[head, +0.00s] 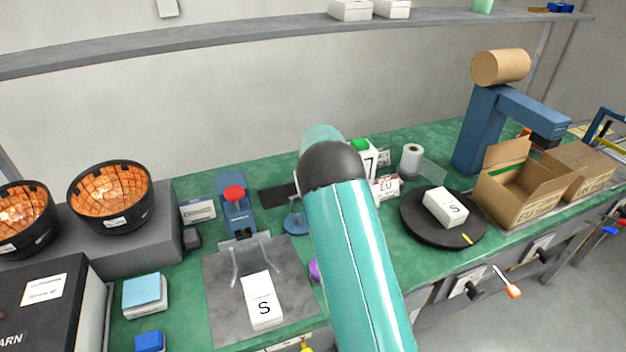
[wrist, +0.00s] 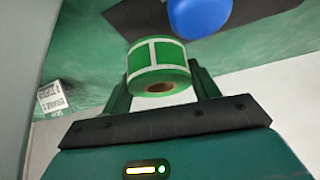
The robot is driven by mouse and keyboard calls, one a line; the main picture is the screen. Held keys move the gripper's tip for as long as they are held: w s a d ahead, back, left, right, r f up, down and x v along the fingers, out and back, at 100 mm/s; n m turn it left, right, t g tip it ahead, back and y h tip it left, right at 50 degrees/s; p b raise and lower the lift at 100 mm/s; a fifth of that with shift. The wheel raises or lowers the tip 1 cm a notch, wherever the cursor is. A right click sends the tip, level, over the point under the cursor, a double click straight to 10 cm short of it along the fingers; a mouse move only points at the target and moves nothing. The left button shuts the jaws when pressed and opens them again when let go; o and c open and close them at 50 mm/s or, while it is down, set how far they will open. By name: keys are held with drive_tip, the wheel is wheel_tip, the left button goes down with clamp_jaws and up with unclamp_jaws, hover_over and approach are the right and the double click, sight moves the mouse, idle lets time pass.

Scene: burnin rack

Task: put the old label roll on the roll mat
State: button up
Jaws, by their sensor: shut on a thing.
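A green label roll (wrist: 158,68) with white label outlines and a brown core is between the two fingers of my gripper (wrist: 160,85) in the wrist view. My gripper is shut on it. In the head view my arm hides the gripper and most or all of the roll. A dark flat mat (head: 277,196) lies on the green bench just left of my arm; it looks like the roll mat. A dark patch (wrist: 265,18), likely the same mat, shows beyond the roll in the wrist view. I cannot tell the roll's height above the bench.
A blue round-based stand (head: 295,222) is beside the mat; a blue rounded thing (wrist: 200,14) shows in the wrist view. A white roll (head: 411,158), a black turntable (head: 418,222) with a white box, and an open carton (head: 508,205) stand right. A red-knobbed blue press (head: 235,212) stands left.

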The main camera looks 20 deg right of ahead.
wheel_tip(320, 180, down, 4)
drive_tip(key=shift+w+f, duration=0.1)
drive_tip(key=o, duration=1.1)
drive_tip(key=shift+f, duration=0.1)
